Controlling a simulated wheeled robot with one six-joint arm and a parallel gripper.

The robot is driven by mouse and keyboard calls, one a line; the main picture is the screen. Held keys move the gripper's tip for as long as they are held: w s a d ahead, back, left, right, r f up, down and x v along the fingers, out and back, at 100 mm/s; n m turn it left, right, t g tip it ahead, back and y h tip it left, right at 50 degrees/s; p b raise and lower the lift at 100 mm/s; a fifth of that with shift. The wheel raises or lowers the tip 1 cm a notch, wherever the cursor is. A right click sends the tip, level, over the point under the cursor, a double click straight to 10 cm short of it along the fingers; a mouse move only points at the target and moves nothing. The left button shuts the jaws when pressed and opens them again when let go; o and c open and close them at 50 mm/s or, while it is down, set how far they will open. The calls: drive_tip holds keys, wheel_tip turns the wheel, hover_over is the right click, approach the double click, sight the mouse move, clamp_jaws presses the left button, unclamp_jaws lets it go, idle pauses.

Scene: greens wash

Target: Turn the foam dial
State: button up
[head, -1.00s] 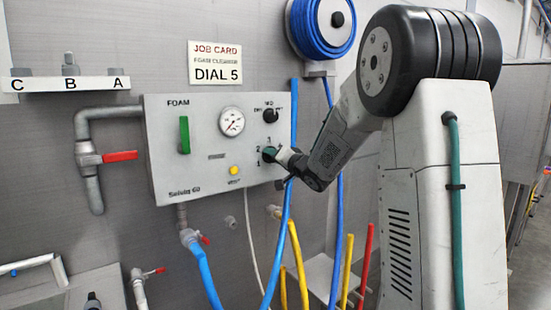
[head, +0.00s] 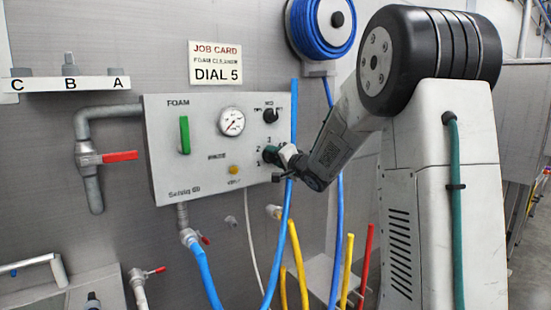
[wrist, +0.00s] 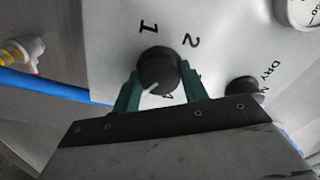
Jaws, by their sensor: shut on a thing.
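The foam dial (wrist: 158,72) is a round black knob with a white pointer line on the pale control panel (head: 165,130). In the wrist view its pointer aims down and to the left, and the numbers 1 and 2 show above it. Another number below is partly hidden. My gripper (wrist: 158,85) is shut on the dial, one green finger on each side. In the head view my gripper (head: 274,154) covers the dial at the panel's right edge. The job card (head: 215,63) above the panel reads DIAL 5.
A second black knob (head: 270,115) sits above the dial, near the round gauge (head: 231,121). A green lever (head: 184,135) and a yellow button (head: 234,170) are farther left. A blue hose (head: 291,200) hangs close by my gripper.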

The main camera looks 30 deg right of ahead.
drive_tip(key=o, duration=1)
drive_tip(key=s, duration=0.7)
drive_tip(key=shift+s+d, duration=0.15)
drive_tip(key=shift+s, duration=0.25)
